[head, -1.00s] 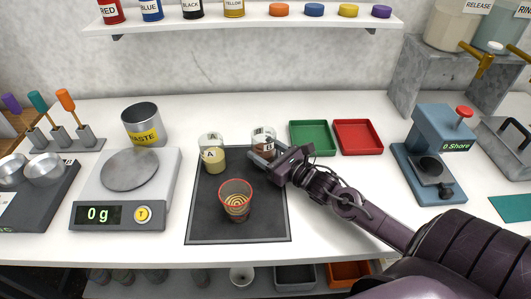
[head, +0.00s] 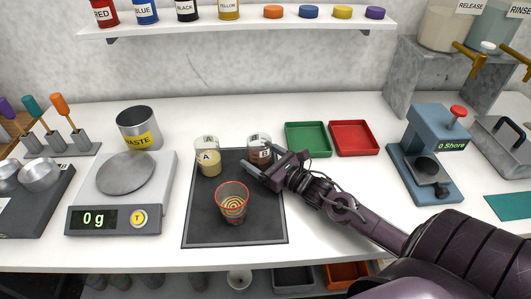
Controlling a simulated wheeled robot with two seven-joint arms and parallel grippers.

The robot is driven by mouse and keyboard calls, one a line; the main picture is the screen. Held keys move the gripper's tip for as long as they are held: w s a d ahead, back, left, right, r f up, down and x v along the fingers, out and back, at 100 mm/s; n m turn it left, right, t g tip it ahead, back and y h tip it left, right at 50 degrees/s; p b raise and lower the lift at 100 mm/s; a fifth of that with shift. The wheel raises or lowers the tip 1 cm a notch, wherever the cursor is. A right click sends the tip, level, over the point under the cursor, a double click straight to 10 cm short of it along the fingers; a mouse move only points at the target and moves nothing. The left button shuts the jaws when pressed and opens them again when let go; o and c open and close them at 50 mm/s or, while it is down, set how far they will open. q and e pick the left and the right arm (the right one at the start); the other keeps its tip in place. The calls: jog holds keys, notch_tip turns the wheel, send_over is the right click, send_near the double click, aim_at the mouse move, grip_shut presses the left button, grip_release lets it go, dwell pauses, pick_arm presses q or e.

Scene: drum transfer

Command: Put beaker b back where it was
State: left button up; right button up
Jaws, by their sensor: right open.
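Beaker B (head: 259,149), clear with dark brown contents and a "B" label, stands upright at the back right of the dark mat (head: 205,225). My right gripper (head: 262,172) is open just in front of and to the right of it, its fingers near the beaker's lower front. I cannot tell whether they touch it. Beaker A (head: 208,158), with pale yellow contents, stands to its left on the mat. A red-rimmed cup (head: 232,203) with a ringed pattern inside stands at the mat's middle front. My left gripper is not in view.
A scale (head: 122,190) reading 0 g and a waste can (head: 139,127) are on the left. A green tray (head: 308,139) and a red tray (head: 354,138) lie right of the mat. A blue device (head: 436,150) stands farther right. A shelf (head: 240,22) is above.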

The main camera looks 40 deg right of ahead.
jog(key=shift+r, duration=0.2)
jog(key=b+v, duration=0.1)
jog(key=v, duration=0.9)
jog(key=shift+s+f, duration=0.15)
jog(key=shift+s, duration=0.05)
jog(key=shift+v, duration=0.8)
